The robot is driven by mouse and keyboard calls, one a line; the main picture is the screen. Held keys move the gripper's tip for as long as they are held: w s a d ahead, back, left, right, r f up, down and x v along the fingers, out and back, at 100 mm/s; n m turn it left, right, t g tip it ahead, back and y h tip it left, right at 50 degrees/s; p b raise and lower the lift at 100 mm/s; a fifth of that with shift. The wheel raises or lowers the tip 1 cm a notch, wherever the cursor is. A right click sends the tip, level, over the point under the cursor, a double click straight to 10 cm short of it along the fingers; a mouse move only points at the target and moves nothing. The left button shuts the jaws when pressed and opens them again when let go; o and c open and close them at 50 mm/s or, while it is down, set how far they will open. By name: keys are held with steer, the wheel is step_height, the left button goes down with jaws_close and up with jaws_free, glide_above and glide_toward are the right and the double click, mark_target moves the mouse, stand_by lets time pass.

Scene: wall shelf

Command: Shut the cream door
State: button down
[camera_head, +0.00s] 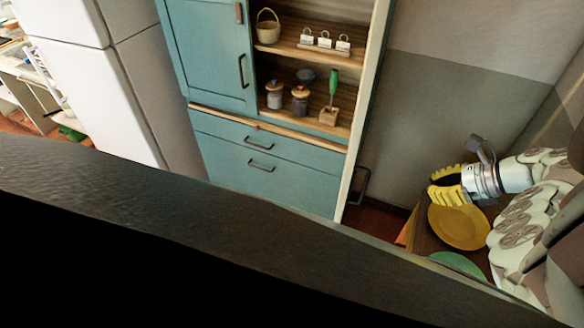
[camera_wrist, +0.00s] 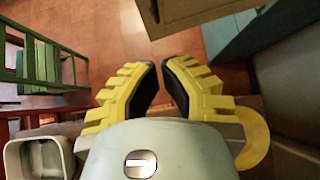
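The cream door (camera_head: 362,110) appears to be the tall pale panel at the right side of the teal cabinet. It stands open, seen nearly edge-on, with a dark handle (camera_head: 360,186) low on its right side. In the wrist view a cream panel (camera_wrist: 190,14), which seems to be the same door, shows at the top, right of centre. My gripper (camera_head: 434,187) has yellow ridged fingers and is to the right of the door, apart from it. In the wrist view the fingers (camera_wrist: 160,66) lean toward each other with a narrow empty gap between the tips.
A yellow round seat or plate (camera_head: 458,226) and a green one (camera_head: 458,264) lie below my gripper. The teal cabinet (camera_head: 265,160) has shelves with jars and a basket. A white fridge (camera_head: 105,85) stands left. A green ladder-like frame (camera_wrist: 40,62) stands left in the wrist view.

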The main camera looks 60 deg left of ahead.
steer(key=s+a+f+p, duration=0.2)
steer(key=s+a+f, duration=0.4)
steer(key=a, duration=0.4)
steer(key=shift+s+f+g, duration=0.25)
steer(key=shift+g, duration=0.05)
stand_by(0.4)
steer(key=shift+p, duration=0.3)
